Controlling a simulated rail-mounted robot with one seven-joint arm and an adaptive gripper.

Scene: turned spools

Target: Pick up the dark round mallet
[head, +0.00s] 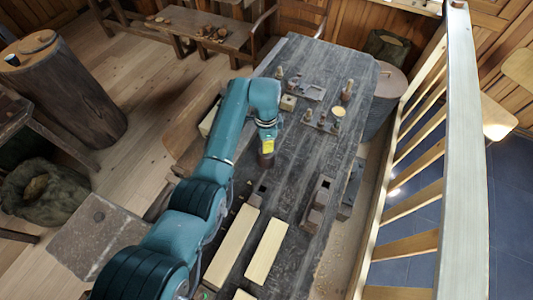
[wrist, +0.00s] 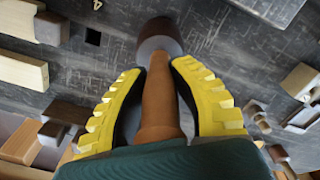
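The dark round mallet has a dark brown round head (wrist: 160,36) and a lighter brown handle (wrist: 158,95) in the wrist view. Its handle points up toward my wrist and its head is at the far, lower end. My gripper (wrist: 158,70) has yellow ribbed fingers with dark pads, closed in on both sides of the handle. In the head view the mallet's dark head (head: 266,160) shows just below my gripper (head: 267,144), over the dark workbench (head: 290,180). I cannot tell whether the head touches the bench top.
Pale boards (head: 232,245) lie on the near part of the bench. Wooden blocks (head: 318,200) stand at its right edge. Several small turned pieces (head: 337,112) stand toward the far end. A pale railing (head: 462,150) runs along the right. Bare bench surrounds the mallet.

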